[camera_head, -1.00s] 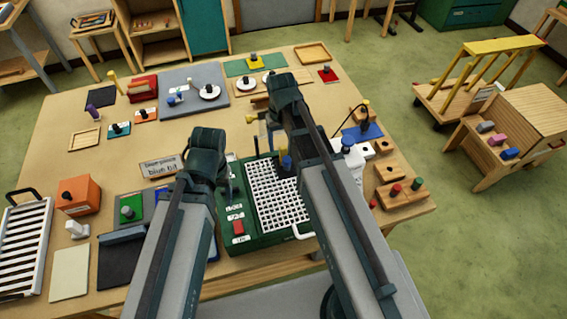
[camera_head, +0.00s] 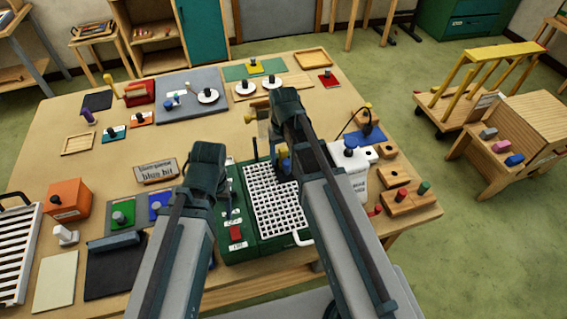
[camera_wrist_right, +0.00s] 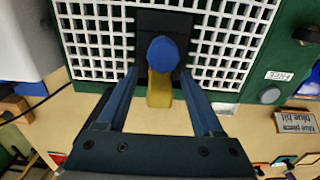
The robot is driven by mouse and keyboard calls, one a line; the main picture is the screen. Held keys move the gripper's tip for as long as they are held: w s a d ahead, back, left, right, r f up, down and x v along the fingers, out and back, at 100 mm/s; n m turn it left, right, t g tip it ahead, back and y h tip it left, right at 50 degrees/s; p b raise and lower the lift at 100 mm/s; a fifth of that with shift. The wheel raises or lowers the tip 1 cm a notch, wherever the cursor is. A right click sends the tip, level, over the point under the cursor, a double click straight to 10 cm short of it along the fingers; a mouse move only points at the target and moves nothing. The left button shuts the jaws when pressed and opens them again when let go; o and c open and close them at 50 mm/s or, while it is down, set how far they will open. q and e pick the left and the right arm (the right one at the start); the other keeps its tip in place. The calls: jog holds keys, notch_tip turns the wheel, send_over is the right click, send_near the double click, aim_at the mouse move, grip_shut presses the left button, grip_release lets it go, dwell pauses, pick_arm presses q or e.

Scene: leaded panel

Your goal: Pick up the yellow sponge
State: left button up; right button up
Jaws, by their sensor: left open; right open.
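A yellow piece (camera_wrist_right: 160,92), which may be the sponge, shows in the right wrist view just below a blue knob (camera_wrist_right: 163,53). The knob stands on a black block on the white grid (camera_head: 270,198) of a green machine. My right gripper (camera_wrist_right: 160,78) is open, its fingers on either side of the knob and yellow piece; contact cannot be told. In the head view the right gripper (camera_head: 283,160) is over the grid's far right part, partly hidden by my arm. My left gripper (camera_head: 228,205) is near the machine's left side, mostly hidden behind its arm.
A white device (camera_head: 349,170) and wooden blocks (camera_head: 404,200) are on the right. A grey board (camera_head: 190,93) with white discs lies at the back. An orange box (camera_head: 68,199) stands at the left. Bare table lies behind the sign.

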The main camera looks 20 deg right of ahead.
grip_shut()
pick_arm(q)
jog(key=shift+r, duration=0.2)
pick_arm(e)
jog(key=shift+r, duration=0.2)
pick_arm(q)
notch_tip(320, 180, up, 18)
jog(key=p, duration=1.8)
jog(key=shift+f, duration=0.15)
pick_arm(e)
notch_tip(320, 180, up, 18)
jog(key=shift+f, duration=0.15)
jog(key=c, duration=0.6)
grip_release()
jog(key=shift+c, duration=0.2)
grip_shut()
